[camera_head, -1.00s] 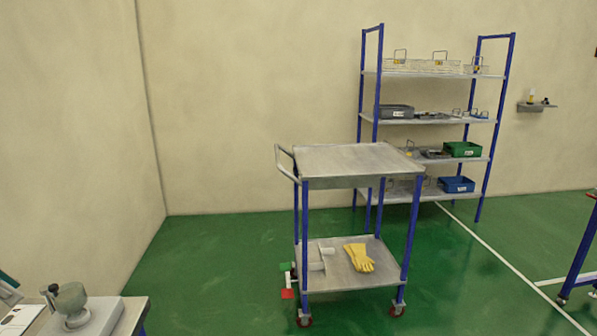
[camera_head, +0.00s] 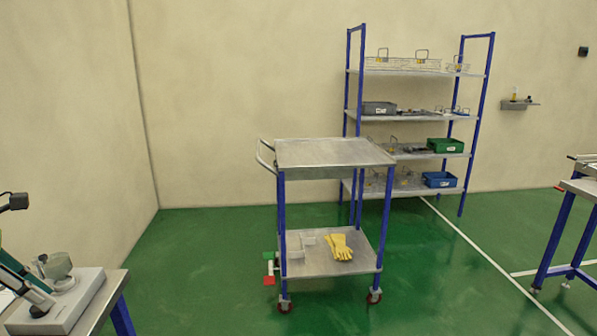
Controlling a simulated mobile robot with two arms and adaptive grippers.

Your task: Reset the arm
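The device has a rounded grey top (camera_head: 60,267) on a light block-shaped base (camera_head: 68,305). My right gripper is not in view.
The device stands on a blue-legged table (camera_head: 116,285). A metal cart (camera_head: 335,152) stands mid-view, with yellow gloves (camera_head: 340,246) on its lower shelf. A blue-posted rack (camera_head: 408,117) stands behind it. Another table (camera_head: 583,188) is at the right edge. Green floor (camera_head: 190,290) lies open between.

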